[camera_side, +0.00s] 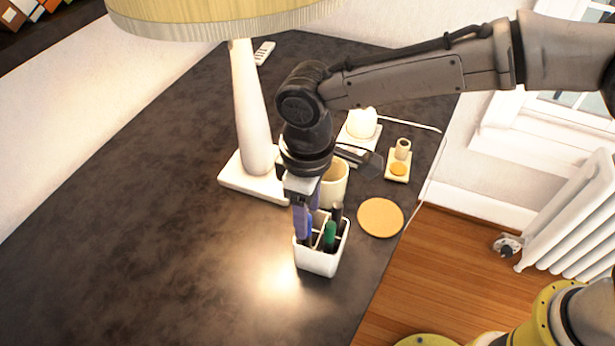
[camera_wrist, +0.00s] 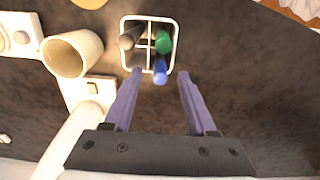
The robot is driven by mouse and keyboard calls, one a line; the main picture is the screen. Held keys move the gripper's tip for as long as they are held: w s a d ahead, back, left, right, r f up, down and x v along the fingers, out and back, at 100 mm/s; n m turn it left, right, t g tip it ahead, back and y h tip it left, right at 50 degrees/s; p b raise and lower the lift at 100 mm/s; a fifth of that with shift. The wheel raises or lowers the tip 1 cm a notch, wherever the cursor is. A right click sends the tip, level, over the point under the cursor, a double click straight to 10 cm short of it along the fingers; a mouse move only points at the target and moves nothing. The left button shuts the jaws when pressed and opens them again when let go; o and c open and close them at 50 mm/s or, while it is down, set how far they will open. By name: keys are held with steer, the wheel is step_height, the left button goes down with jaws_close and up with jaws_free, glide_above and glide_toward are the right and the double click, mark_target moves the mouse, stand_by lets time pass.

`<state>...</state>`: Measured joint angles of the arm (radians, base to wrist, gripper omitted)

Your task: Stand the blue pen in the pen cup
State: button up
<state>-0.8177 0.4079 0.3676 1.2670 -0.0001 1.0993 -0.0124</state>
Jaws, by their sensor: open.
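The white square pen cup (camera_side: 318,264) stands upright on the dark desk and is divided into compartments; its rim shows in the wrist view (camera_wrist: 123,55). The blue pen (camera_wrist: 161,74) stands in the lower right compartment in the wrist view, its end rising toward my gripper. A green pen (camera_side: 330,236) and a dark pen (camera_side: 337,212) stand in other compartments. My gripper (camera_wrist: 160,72) is open, its purple fingers apart on either side of the blue pen's end, over the cup.
A cream mug (camera_side: 335,187) stands close behind the cup. A round tan coaster (camera_side: 380,218) lies right of it, near the desk edge. The white lamp (camera_side: 252,120) stands to the left, its shade overhead. The desk's left and front are clear.

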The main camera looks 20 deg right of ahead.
step_height(320, 180, up, 10)
stand_by(0.3)
steer(key=shift+f, duration=0.1)
stand_by(0.4)
